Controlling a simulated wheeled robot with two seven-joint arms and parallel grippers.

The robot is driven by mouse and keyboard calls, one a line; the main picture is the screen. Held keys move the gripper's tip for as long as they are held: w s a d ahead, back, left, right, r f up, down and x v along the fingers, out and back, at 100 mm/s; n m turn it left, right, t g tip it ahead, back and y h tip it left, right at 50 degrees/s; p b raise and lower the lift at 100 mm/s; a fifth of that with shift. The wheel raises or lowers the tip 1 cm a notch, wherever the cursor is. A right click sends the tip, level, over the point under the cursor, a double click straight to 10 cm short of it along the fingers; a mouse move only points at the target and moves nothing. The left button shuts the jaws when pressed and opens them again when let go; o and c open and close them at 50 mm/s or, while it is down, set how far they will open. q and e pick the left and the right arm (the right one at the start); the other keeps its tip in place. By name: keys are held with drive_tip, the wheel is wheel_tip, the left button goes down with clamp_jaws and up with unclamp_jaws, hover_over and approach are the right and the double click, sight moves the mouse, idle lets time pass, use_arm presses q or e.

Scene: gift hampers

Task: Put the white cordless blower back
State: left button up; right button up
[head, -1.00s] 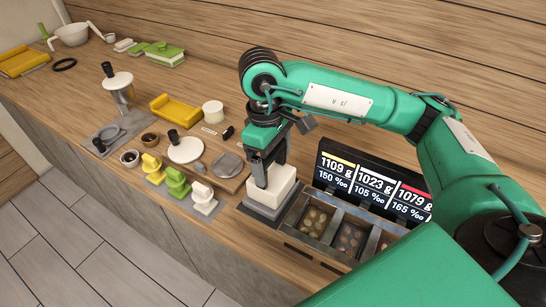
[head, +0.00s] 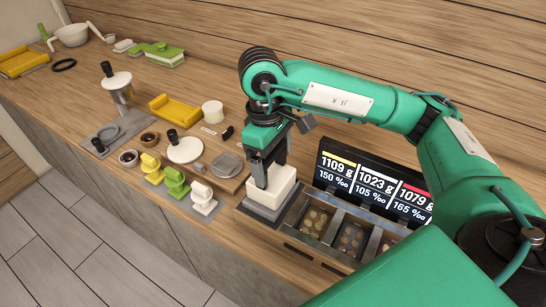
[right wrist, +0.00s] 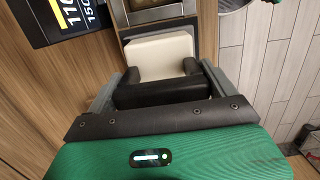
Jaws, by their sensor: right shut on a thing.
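The white blower, a blocky white body (head: 282,187), stands at the grey pad (head: 262,213) on the counter. It shows as a cream block in the right wrist view (right wrist: 162,56). My right gripper (head: 264,175) points down from above and is shut on it. In the right wrist view the dark fingers (right wrist: 162,82) sit at the near end of the cream body. The gripper hides part of the blower, and I cannot tell whether it rests fully on the pad. My left gripper is not in view.
Right of the pad stands a divided bin (head: 335,232) with a black display (head: 372,185) behind it. To the left are white, green and yellow handled pieces (head: 203,198) and a wooden board (head: 200,172) with a white disc. The counter's front edge is close.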

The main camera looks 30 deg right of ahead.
drive_tip(key=o, duration=0.9)
drive_tip(key=r, duration=0.4)
drive_tip(key=w+r, duration=0.1)
drive_tip(key=r, duration=0.4)
drive_tip(key=a+r, duration=0.1)
drive_tip(key=r, duration=0.3)
drive_tip(key=shift+w+r+b, duration=0.2)
drive_tip(key=shift+r+b, duration=0.15)
drive_tip(key=shift+b, duration=0.05)
